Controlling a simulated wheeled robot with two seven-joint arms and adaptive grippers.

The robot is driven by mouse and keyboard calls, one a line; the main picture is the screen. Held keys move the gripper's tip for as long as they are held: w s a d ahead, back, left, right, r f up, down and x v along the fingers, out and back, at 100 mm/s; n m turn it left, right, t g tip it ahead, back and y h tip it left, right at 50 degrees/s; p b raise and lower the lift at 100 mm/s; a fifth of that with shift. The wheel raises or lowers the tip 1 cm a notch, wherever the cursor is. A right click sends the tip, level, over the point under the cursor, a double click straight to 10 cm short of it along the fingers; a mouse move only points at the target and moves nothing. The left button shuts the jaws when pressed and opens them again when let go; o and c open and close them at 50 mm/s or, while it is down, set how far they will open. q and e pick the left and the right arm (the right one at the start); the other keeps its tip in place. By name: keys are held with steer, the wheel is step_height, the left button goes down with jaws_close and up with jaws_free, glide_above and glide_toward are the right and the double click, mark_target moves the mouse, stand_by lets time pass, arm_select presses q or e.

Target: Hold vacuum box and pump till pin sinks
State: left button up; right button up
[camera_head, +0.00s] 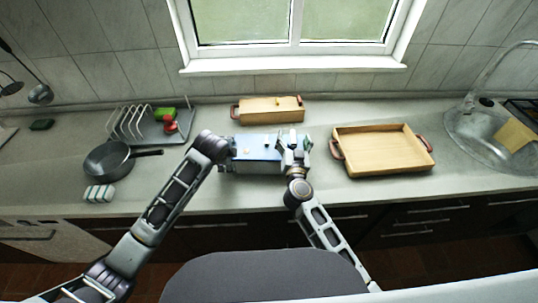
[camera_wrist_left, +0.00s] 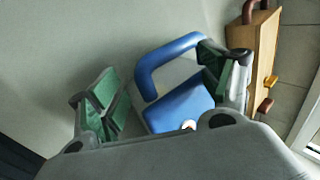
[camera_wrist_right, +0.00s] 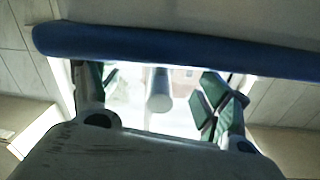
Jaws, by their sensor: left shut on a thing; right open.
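The vacuum box (camera_head: 258,148), with a pale blue top and grey sides, stands on the counter at the middle of the head view. A small white pin (camera_head: 248,147) shows on its top. My right gripper (camera_head: 293,152) is at the box's right end, fingers apart. In the right wrist view a pale cylinder (camera_wrist_right: 159,91), seemingly the pump knob, sits between the open fingers under a blue edge (camera_wrist_right: 180,45). Whether a finger touches it cannot be told.
A wooden box (camera_head: 270,110) stands behind the vacuum box. A wooden tray (camera_head: 382,150) with red handles lies to the right. A pan (camera_head: 108,160) and a dish rack (camera_head: 150,125) are at the left. The sink (camera_head: 492,138) is far right.

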arm_select(q)
steer(key=shift+s+f, duration=0.35)
steer(key=shift+f, duration=0.45)
arm_select(e)
steer(key=s, duration=0.7)
steer(key=shift+a, duration=0.25)
steer(key=shift+f, duration=0.1)
steer(key=s, duration=1.2)
steer(key=shift+s+a, duration=0.15)
steer(key=shift+a, duration=0.2)
stand_by(0.5)
arm_select(q)
steer(key=o, duration=1.2)
steer(key=shift+o, duration=0.8)
steer(key=shift+w+a, duration=0.1)
steer(key=shift+w, duration=0.2)
arm_select(e)
steer(key=shift+w, duration=0.25)
arm_select(q)
steer(key=shift+r, duration=0.3)
